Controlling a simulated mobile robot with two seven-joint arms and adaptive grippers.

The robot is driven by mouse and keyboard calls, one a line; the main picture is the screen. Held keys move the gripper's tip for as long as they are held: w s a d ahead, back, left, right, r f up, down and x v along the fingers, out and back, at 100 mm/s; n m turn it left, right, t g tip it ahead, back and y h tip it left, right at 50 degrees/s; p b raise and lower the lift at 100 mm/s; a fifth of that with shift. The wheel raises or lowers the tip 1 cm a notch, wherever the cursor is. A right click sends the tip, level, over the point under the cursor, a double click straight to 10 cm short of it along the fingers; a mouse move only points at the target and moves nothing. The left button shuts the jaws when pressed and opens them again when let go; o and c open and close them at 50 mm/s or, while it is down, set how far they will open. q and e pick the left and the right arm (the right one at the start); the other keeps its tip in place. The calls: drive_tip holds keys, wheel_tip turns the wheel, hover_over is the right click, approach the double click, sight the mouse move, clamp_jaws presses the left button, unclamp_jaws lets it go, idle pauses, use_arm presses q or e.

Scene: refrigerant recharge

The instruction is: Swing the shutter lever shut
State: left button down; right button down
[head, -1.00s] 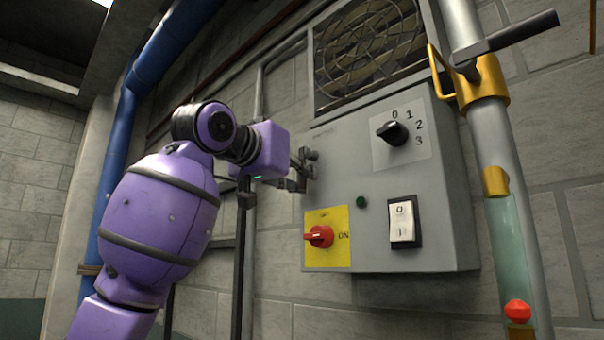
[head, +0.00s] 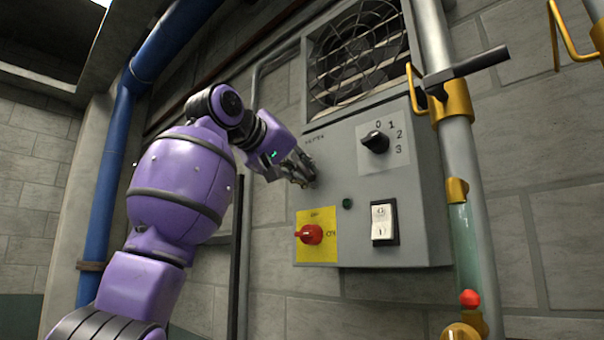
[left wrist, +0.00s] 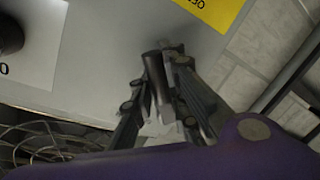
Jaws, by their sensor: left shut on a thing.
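The grey control box (head: 345,190) hangs on the block wall. The shutter lever (left wrist: 155,75) is a short dark cylinder at the box's left part, seen between the fingers in the left wrist view. My left gripper (head: 306,178) is at the box's left edge, below a small label, angled down and to the right. It also shows in the left wrist view (left wrist: 163,95), shut on the lever. In the head view its fingers hide most of the lever. My right gripper is in neither view now.
A fan grille (head: 357,55) sits above the box. The box carries a black dial (head: 375,142), a white rocker switch (head: 382,221) and a red knob (head: 309,234) on yellow. A pipe with a black-handled brass valve (head: 455,100) stands right. A blue pipe (head: 118,170) runs left.

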sight(321, 158)
use_arm(q)
drive_tip(key=n, duration=0.1)
drive_tip(key=r+n+g, duration=0.1)
drive_tip(key=n, duration=0.1)
drive_tip(key=s+d+r+n, duration=0.1)
drive_tip(key=shift+n+h, duration=0.3)
drive_tip(key=shift+n, duration=0.1)
drive_tip(key=shift+s+r+n+g+h, duration=0.1)
drive_tip(key=shift+r+n+g+h, duration=0.2)
drive_tip(key=shift+n, duration=0.6)
drive_tip(key=shift+r+n+g+h, duration=0.1)
drive_tip(key=shift+r+n+g, duration=0.3)
drive_tip(key=shift+n, duration=0.5)
drive_tip(key=shift+r, duration=0.2)
drive_tip(key=c, duration=2.1)
unclamp_jaws()
drive_tip(key=o, duration=0.4)
drive_tip(key=shift+s+a, duration=0.25)
drive_tip(key=shift+a, duration=0.1)
drive_tip(key=shift+w+d, duration=0.15)
drive_tip(key=shift+d, duration=0.1)
drive_tip(key=v, duration=1.2)
drive_tip(key=shift+a, duration=0.1)
